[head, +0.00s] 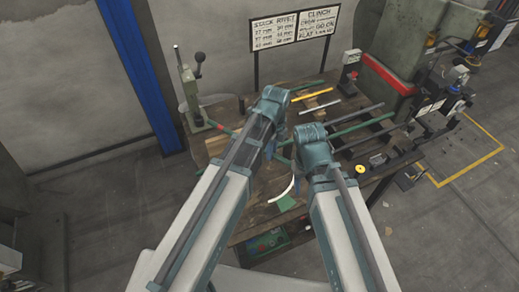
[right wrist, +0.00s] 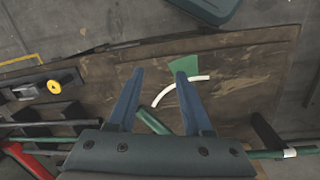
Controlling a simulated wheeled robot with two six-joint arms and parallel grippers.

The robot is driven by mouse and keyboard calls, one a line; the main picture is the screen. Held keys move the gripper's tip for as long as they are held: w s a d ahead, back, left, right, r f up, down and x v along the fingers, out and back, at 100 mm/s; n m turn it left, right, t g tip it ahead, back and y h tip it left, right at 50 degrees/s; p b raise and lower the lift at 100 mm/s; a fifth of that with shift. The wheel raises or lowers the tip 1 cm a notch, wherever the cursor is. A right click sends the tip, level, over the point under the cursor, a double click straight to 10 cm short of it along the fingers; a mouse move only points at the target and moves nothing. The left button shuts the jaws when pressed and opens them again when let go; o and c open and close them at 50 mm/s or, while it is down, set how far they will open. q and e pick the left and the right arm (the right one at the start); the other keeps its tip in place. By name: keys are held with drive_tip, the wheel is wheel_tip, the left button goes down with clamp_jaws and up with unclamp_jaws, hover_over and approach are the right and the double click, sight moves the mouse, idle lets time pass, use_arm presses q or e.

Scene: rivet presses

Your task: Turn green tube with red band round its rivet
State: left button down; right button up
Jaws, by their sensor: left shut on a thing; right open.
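A green tube with a red band (head: 221,128) reaches from the hand-lever press (head: 192,95) at the left of the bench towards my left gripper (head: 270,150) in the head view. My left gripper is shut on a tube; my forearm hides much of the grip. In the right wrist view a dark jaw (right wrist: 267,135) sits at a green tube with a white band (right wrist: 290,153), at the right. My right gripper (right wrist: 159,74) is open, fingers pointing over the bench. A green tube end (right wrist: 152,121) shows between its fingers, but I cannot tell whether it lies below them. The rivet is not discernible.
A white curved strip (head: 283,192) and a green patch (head: 287,203) lie on the wooden bench. Several tubes rest on racks at the right, near a yellow ring (head: 360,169). A sign (head: 297,34) stands behind the bench. The bench's front left is mostly clear.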

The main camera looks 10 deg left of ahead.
use_arm(q)
drive_tip(key=shift+s+m, duration=0.25)
drive_tip(key=shift+m, duration=0.05)
drive_tip(key=shift+w, duration=0.1)
drive_tip(key=shift+s+a+m, duration=0.25)
drive_tip(key=shift+s+m, duration=0.05)
drive_tip(key=shift+m, duration=0.8)
drive_tip(key=shift+s+a+m, duration=0.3)
drive_tip(key=shift+m, duration=0.7)
